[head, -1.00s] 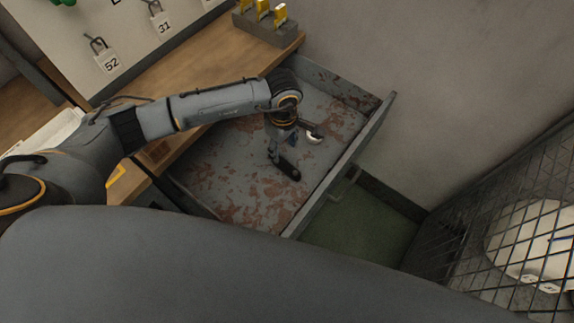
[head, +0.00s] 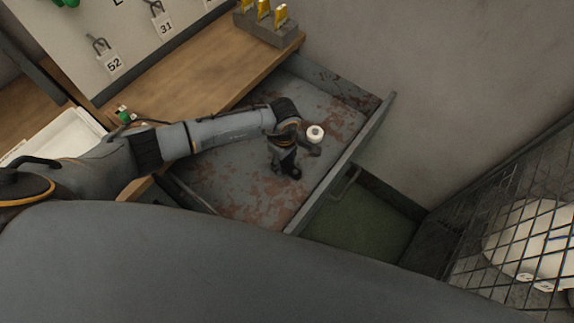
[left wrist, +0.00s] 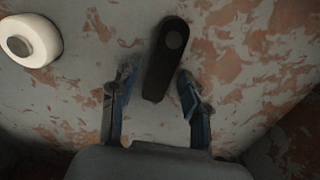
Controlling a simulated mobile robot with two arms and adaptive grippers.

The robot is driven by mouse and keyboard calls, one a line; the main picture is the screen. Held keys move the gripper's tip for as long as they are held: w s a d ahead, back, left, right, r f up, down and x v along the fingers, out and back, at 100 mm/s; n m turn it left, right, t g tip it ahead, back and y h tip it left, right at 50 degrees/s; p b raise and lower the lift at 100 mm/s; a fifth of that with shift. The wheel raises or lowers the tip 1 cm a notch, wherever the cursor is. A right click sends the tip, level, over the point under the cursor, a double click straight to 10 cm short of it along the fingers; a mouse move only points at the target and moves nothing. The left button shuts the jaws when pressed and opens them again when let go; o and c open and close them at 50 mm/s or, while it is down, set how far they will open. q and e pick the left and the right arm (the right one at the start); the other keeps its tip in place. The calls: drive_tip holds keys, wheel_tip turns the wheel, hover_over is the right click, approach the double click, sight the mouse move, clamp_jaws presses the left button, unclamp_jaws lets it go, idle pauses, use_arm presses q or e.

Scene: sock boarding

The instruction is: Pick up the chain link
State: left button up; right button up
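The chain link is a dark, elongated bar with rounded ends and a round pin. In the left wrist view the chain link (left wrist: 168,50) lies on the drawer floor, its near end between my left fingers. In the head view the chain link (head: 295,172) shows only partly beside the gripper. My left gripper (left wrist: 157,74) is open, one finger on each side of the link's near end, with gaps on both sides. In the head view my left gripper (head: 284,160) is low inside the drawer. My right gripper is not in view.
The open drawer (head: 240,205) has a worn grey floor with rusty patches. A white roll (head: 315,133) lies near the link; it also shows in the left wrist view (left wrist: 30,41). A wooden bench (head: 190,85) borders the drawer. A wire mesh (head: 500,235) stands at right.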

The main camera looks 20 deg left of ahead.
use_arm(q)
clamp_jaws()
drive_tip(key=shift+r, duration=0.15)
